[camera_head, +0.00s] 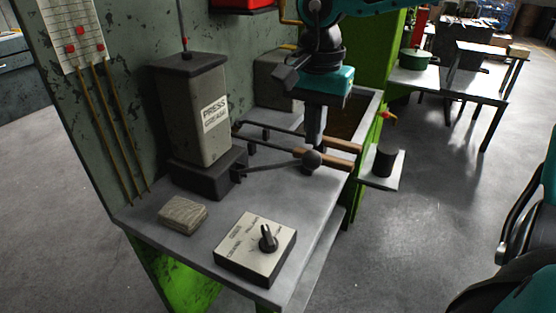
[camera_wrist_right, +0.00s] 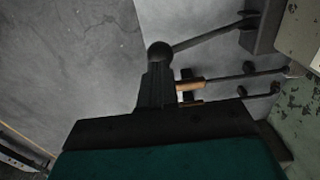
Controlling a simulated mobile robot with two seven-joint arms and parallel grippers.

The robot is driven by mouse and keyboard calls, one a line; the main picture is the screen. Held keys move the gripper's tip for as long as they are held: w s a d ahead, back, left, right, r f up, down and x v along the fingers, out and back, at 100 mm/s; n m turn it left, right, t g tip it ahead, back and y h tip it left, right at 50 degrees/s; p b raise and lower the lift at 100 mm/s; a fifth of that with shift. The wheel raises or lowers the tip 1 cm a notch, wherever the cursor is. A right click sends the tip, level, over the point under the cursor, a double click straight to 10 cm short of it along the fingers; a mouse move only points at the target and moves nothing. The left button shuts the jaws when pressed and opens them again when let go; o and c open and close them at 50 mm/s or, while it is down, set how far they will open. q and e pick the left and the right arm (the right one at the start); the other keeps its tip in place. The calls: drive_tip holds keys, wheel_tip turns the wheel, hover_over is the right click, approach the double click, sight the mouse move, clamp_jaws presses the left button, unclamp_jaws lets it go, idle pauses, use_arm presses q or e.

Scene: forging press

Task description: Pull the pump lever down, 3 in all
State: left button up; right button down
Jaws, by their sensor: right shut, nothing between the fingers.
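The grease pump (camera_head: 205,115) is a tall grey box with a dark lid and a label, on a dark base. Its pump lever (camera_head: 275,165) is a thin dark rod that runs right from the base, almost level, to a round black knob (camera_head: 312,159). My right gripper (camera_head: 314,138) points down with its fingers shut and empty, right above the knob. In the right wrist view the knob (camera_wrist_right: 160,52) shows at the tips of the fingers (camera_wrist_right: 156,85); I cannot tell whether they touch. My left gripper is not in view.
Tongs with wooden handles (camera_head: 341,145) lie behind the lever. A dial box (camera_head: 255,248) and a wooden block (camera_head: 183,215) sit at the front of the bench (camera_head: 310,235). A dark cylinder (camera_head: 384,161) stands on a small shelf at right. The bench between lever and dial box is clear.

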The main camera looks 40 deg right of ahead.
sight(321, 159)
drive_tip(key=f, duration=0.1)
drive_tip(key=b, duration=0.1)
drive_tip(key=f+b, duration=0.1)
drive_tip(key=shift+s+d+f, duration=0.15)
drive_tip(key=shift+s+f, duration=0.1)
drive_tip(key=shift+f, duration=0.1)
drive_tip(key=f+b, duration=0.3)
drive_tip(key=shift+s+d+f, duration=0.15)
drive_tip(key=shift+s+f, duration=0.2)
drive_tip(key=shift+s+f+b, duration=0.15)
drive_tip(key=shift+f+b, duration=0.4)
drive_tip(key=shift+f, duration=0.05)
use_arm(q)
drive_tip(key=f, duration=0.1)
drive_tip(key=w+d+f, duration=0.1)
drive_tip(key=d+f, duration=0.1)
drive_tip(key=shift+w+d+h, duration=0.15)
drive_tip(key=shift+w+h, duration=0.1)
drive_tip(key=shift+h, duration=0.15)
use_arm(e)
drive_tip(key=shift+d+f, duration=0.1)
drive_tip(key=shift+f, duration=0.05)
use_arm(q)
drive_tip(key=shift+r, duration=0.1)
use_arm(e)
drive_tip(key=shift+f, duration=0.1)
